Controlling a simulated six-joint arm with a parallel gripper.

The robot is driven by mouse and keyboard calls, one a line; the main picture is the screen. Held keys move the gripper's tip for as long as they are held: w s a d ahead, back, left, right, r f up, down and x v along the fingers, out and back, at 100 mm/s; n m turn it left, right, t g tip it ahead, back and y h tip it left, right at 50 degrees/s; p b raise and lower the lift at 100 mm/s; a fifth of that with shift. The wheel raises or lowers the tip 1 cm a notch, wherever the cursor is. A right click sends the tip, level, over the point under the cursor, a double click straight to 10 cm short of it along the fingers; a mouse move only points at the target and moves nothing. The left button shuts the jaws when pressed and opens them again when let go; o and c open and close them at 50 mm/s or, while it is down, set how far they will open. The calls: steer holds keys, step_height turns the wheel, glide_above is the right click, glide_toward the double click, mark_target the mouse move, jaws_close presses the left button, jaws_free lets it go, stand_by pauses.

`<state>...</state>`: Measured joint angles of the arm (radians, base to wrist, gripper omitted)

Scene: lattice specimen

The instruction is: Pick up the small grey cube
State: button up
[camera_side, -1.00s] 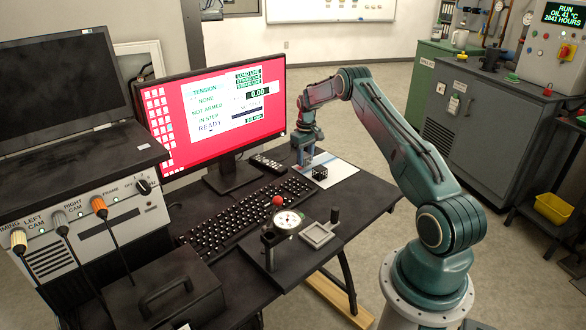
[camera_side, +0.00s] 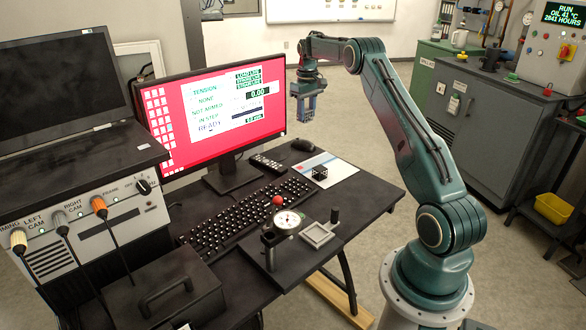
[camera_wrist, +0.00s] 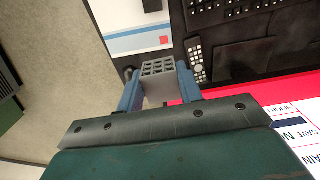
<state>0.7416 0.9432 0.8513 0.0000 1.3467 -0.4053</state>
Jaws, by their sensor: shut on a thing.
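The small grey cube (camera_wrist: 159,70) has a lattice of square holes and sits between the two blue fingers of my gripper (camera_wrist: 159,82) in the wrist view. The fingers are shut on its sides. In the side view my gripper (camera_side: 308,112) is raised well above the desk, near the monitor's right edge, fingers pointing down. The cube is hard to make out there between the fingers.
Close by are a mouse (camera_side: 303,145), a remote (camera_side: 266,163), a keyboard (camera_side: 243,213) and the red-screened monitor (camera_side: 180,125). A dial gauge (camera_side: 287,222) stands in front.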

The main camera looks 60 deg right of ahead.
steer(key=shift+r, duration=0.35)
steer(key=shift+a, duration=0.1)
stand_by(0.4)
steer(key=shift+a+f, duration=0.3)
steer(key=shift+a, duration=0.45)
steer(key=s+a+f, duration=0.3)
steer(key=s+a, duration=0.3)
steer(key=a, duration=0.4)
steer(key=s+a+f, duration=0.3)
steer(key=s+a, duration=0.4)
steer(key=a, duration=0.3)
steer(key=s+a+f, duration=0.3)
steer(key=s+a, duration=0.3)
steer(key=a, duration=0.4)
steer(key=shift+s, duration=0.3)
steer(key=shift+a+f, duration=0.1)
steer(key=shift+f, duration=0.05)
steer(key=shift+f, duration=2.45)
